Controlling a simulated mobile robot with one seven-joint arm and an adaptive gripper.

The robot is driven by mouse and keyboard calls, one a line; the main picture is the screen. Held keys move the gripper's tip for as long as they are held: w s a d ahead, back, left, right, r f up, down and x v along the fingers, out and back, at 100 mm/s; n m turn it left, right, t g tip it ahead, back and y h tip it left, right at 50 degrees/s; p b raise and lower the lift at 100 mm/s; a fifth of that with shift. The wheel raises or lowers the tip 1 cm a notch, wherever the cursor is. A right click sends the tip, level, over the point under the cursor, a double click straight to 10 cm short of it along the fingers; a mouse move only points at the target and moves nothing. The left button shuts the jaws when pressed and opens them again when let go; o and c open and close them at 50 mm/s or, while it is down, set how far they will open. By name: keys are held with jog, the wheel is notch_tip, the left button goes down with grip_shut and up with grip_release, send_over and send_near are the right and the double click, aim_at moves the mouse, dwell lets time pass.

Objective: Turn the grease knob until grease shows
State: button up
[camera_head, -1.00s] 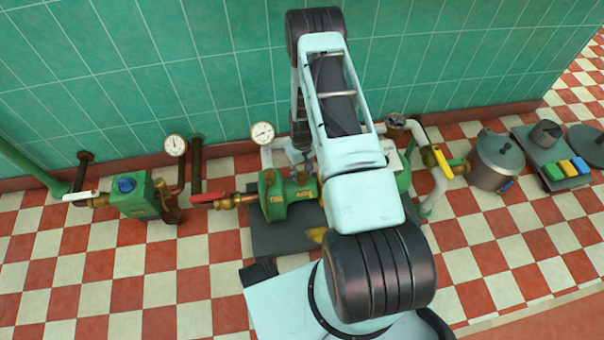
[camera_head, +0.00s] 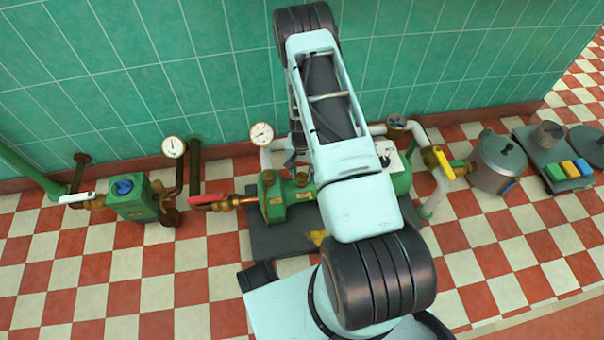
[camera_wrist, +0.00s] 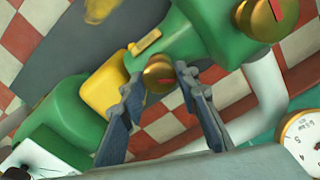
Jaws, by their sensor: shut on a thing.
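In the wrist view, a small brass knob (camera_wrist: 158,70) with a red mark on its face sits on the green pump body (camera_wrist: 190,38). My gripper (camera_wrist: 160,77) has a fingertip at each side of this knob and is shut on it. A second, larger brass knob (camera_wrist: 258,18) with a red mark is at the upper right, apart from the fingers. In the head view the pump (camera_head: 285,197) stands on a dark plate (camera_head: 262,235); my arm hides the gripper and the held knob.
A white dial gauge (camera_head: 262,134) stands close to the pump. A red-handled valve (camera_head: 208,202) is to its left, a yellow-handled valve (camera_head: 441,160) to its right. A yellow patch (camera_wrist: 100,10) lies on the dark plate. The chequered floor in front is clear at the left.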

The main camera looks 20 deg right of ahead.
aim_at(302, 175)
dwell(0.3)
jog(key=o, duration=1.2)
jog(key=shift+c, duration=0.2)
notch_tip(302, 175, up, 12)
